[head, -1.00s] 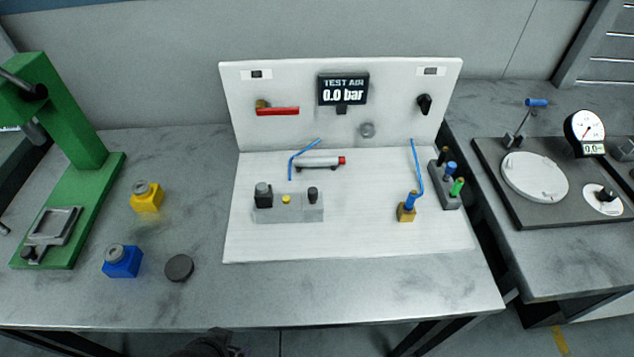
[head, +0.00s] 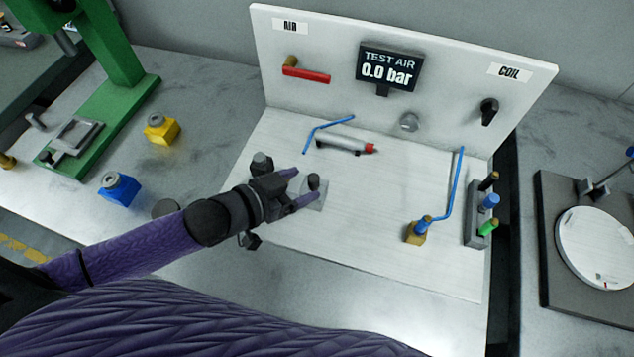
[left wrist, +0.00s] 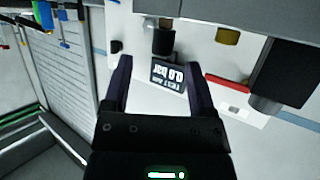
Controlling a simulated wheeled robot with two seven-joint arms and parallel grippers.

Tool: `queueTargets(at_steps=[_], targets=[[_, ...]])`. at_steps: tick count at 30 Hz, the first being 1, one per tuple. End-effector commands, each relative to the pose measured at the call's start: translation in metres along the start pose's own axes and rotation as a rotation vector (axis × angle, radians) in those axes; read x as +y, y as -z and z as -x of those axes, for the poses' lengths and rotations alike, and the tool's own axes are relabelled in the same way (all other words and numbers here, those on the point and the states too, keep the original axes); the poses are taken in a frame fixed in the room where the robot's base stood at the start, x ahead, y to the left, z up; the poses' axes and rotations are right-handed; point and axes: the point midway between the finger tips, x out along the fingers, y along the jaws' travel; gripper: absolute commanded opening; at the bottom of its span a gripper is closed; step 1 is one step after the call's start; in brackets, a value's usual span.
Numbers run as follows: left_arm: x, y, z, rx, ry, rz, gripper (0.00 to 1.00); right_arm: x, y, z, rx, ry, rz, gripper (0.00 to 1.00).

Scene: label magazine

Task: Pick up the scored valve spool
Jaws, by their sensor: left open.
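A grey block (head: 305,200) sits on the white board and is partly hidden by my left gripper. A short dark cylinder (head: 313,181) stands upright at its right end; it could be the spool, but no scoring can be made out. My left gripper (head: 301,185) is open at this cylinder, its two purple fingers pointing toward it. In the left wrist view the dark cylinder (left wrist: 163,40) appears between and just beyond the fingertips, and nothing is held. My right gripper is not in view.
A red-ended cylinder (head: 345,144) and a blue hose (head: 325,127) lie behind the block. A brass fitting (head: 417,232) and a rack of coloured plugs (head: 478,228) stand to the right. Blue (head: 119,190) and yellow (head: 161,130) blocks stand at left. The board's front is clear.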

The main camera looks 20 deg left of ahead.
Motion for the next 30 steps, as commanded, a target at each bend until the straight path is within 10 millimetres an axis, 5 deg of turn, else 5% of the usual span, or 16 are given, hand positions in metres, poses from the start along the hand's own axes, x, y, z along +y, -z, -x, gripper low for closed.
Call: queueTargets(at_steps=[6, 13, 23, 30], targets=[[-0.003, -0.002, -0.039, 0.001, 0.0, 0.001, 0.73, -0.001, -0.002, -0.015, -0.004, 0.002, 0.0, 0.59], [-0.002, -0.001, -0.04, -0.001, 0.0, 0.0, 0.73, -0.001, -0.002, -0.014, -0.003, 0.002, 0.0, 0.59], [-0.002, -0.001, -0.04, -0.001, 0.0, 0.0, 0.03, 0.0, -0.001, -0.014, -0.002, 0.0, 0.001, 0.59], [-0.002, -0.001, -0.04, -0.001, 0.0, 0.0, 0.0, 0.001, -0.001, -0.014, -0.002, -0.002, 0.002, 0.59]])
